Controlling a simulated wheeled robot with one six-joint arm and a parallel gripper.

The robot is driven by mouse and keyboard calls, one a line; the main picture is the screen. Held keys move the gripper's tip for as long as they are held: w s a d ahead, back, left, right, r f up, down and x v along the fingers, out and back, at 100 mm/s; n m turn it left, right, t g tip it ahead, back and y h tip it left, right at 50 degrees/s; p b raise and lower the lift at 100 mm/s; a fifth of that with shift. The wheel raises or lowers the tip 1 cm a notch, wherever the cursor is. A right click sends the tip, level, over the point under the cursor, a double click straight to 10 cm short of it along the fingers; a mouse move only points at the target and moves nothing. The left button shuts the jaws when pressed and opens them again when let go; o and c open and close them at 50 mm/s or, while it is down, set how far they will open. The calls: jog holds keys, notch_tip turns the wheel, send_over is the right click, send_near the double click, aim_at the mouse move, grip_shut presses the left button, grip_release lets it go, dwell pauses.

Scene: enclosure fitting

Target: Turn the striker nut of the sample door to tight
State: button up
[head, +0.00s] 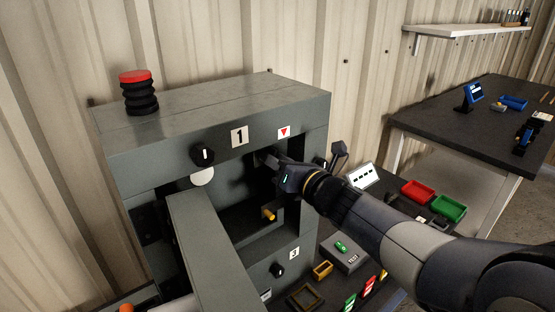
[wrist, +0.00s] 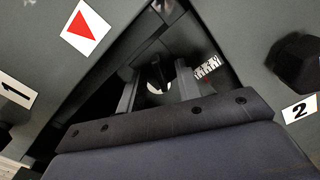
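The grey enclosure (head: 215,120) has an opening in its front, and a grey door panel (head: 212,245) stands swung out from it. My gripper (head: 272,163) reaches into the upper right of this opening. In the wrist view its two fingers (wrist: 156,92) are apart. A dark knob-like part (wrist: 155,72), which may be the striker nut, shows between and beyond them, with a pale round disc (wrist: 158,87) by it. Gaps show on both sides, and I see no contact. A small marked scale label (wrist: 206,67) sits just right of the fingers. The nut is not clear in the head view.
A black knob (head: 204,154) and a label 1 (head: 239,136) are on the enclosure front. A red-triangle label (head: 284,132) is above my gripper. A stack of black rings with a red top (head: 138,92) stands on top. Red (head: 419,193) and green (head: 447,207) trays lie right.

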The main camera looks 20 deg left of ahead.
grip_shut()
dwell(0.3)
